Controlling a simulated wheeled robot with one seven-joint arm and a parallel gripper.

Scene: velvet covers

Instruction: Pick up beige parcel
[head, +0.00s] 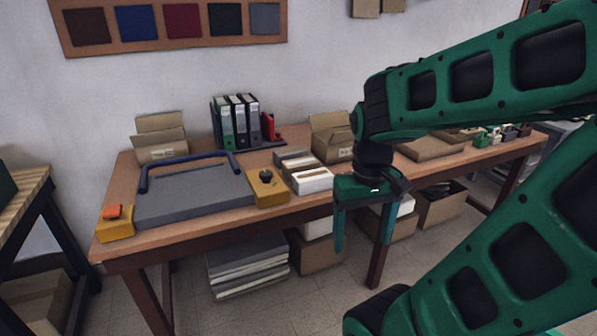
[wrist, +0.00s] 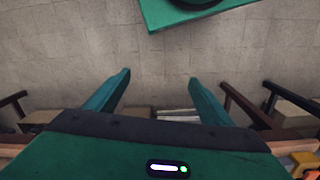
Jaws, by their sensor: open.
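No single thing stands out clearly as the beige parcel; several tan cardboard boxes are in view. An open box (head: 160,153) stands at the table's back left. Another box (head: 329,146) with raised flaps stands near the middle, just left of my arm. A flat brown box (head: 425,150) lies to the right, partly hidden behind my arm. My gripper (head: 363,240) hangs fingers down in front of the table's front edge, apart from everything. In the wrist view my gripper (wrist: 160,78) is open, with only bare floor between its fingers.
The wooden table (head: 190,233) carries a grey press (head: 195,195) with a blue handle, binders (head: 238,122), yellow blocks (head: 268,190) and a white tray (head: 312,182). Below are stacked grey sheets (head: 248,268) and boxes (head: 442,207). The floor in front is clear.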

